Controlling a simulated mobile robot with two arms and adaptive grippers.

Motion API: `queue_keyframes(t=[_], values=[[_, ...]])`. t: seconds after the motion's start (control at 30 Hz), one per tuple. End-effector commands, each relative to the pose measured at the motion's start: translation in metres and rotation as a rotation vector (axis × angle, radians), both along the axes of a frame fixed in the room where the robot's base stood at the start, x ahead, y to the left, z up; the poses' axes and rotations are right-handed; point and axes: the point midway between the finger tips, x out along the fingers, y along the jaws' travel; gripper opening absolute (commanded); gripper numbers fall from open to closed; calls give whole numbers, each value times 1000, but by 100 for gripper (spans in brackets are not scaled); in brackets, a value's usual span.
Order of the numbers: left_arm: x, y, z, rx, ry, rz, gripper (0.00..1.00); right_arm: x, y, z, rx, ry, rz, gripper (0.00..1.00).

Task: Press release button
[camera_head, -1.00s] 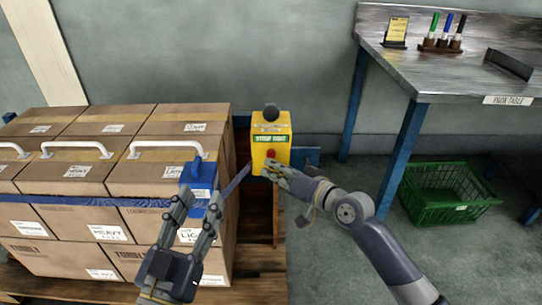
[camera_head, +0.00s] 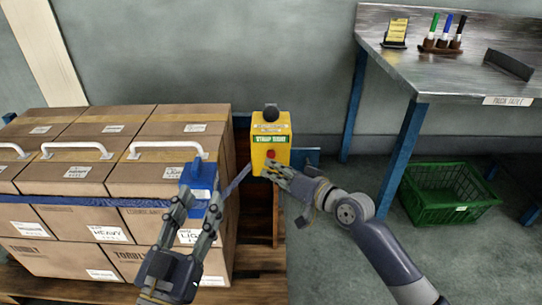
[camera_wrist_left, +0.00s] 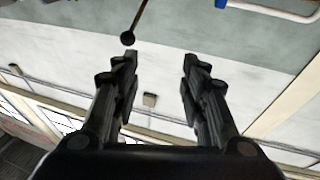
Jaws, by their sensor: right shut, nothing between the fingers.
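A yellow box (camera_head: 271,130) with a green label and a black knob on top stands beside the carton stack. A red button (camera_head: 271,154) is on its front face. My right gripper (camera_head: 270,168) is shut and empty, its fingertips just below the red button; I cannot tell if they touch the box. My left gripper (camera_head: 201,204) is open in front of the cartons, near a blue buckle (camera_head: 199,174) on the blue strap (camera_head: 90,200). In the left wrist view the left gripper (camera_wrist_left: 158,58) is open with nothing between its fingers.
Stacked cartons (camera_head: 60,245) with white handles fill the left, on a wooden pallet (camera_head: 262,262). A metal table (camera_head: 450,65) with pens stands at the right, and a green crate (camera_head: 430,213) sits on the floor under it. Floor between pallet and crate is clear.

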Motion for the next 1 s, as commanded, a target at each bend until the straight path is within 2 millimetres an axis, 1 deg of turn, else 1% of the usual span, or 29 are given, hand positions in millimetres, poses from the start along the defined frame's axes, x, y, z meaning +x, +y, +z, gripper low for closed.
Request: queue_keyframes(t=[0.3, 0.7, 1.0], values=[[-1, 0, 1, -2, -7, 0, 40, 1, 0, 0, 0, 0, 0, 0], [-6, -2, 19, -27, -97, -9, 40, 8, 0, 0, 0, 0, 0, 0], [-5, -3, 22, -28, -103, -10, 40, 8, 0, 0, 0, 0, 0, 0]])
